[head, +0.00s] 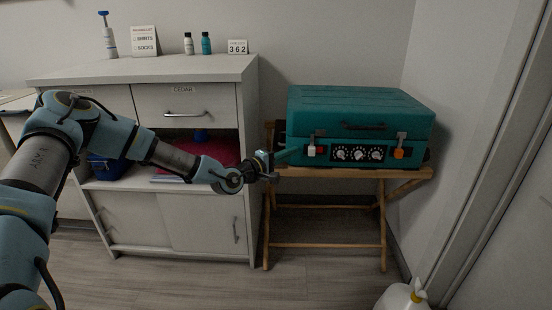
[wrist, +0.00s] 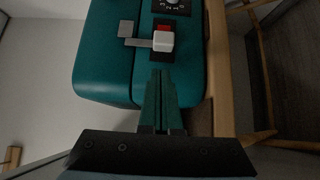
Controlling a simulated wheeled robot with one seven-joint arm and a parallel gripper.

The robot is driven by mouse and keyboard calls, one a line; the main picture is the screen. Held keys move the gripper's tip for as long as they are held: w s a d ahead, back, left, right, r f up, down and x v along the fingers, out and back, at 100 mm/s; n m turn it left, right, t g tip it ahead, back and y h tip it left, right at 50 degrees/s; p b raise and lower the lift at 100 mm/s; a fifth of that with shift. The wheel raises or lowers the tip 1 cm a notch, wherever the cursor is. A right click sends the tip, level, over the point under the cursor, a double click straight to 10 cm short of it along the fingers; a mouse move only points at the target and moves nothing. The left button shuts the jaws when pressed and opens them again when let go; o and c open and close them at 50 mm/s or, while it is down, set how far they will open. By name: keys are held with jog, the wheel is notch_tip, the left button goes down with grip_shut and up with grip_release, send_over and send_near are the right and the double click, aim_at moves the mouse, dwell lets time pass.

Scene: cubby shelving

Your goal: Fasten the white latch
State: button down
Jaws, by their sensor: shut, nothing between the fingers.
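A teal case (head: 360,108) rests closed on a wooden stand. The white latch (head: 311,150) is on its front at the left, beside a small red part (head: 320,150) and below a grey metal plate (head: 318,133). In the wrist view the white latch (wrist: 163,42) is a small block, with the red part (wrist: 163,27) and the grey plate (wrist: 127,36) close by. My gripper (head: 297,151) is shut and empty, just left of the white latch. In the wrist view its fingertips (wrist: 160,74) point at the latch with a small gap.
The case front also carries several dials (head: 358,154), a handle (head: 364,126) and an orange latch (head: 398,153) at the right. The wooden stand (head: 350,173) is underneath. A white cabinet (head: 248,110) stands left. A white jug (head: 402,298) is on the floor.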

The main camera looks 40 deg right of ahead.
aim_at(311, 152)
jog(key=shift+s+d, duration=0.85)
jog(key=shift+d, duration=0.1)
jog(key=shift+s+d, duration=0.1)
jog(key=shift+s+d, duration=0.9)
jog(key=shift+d, duration=0.15)
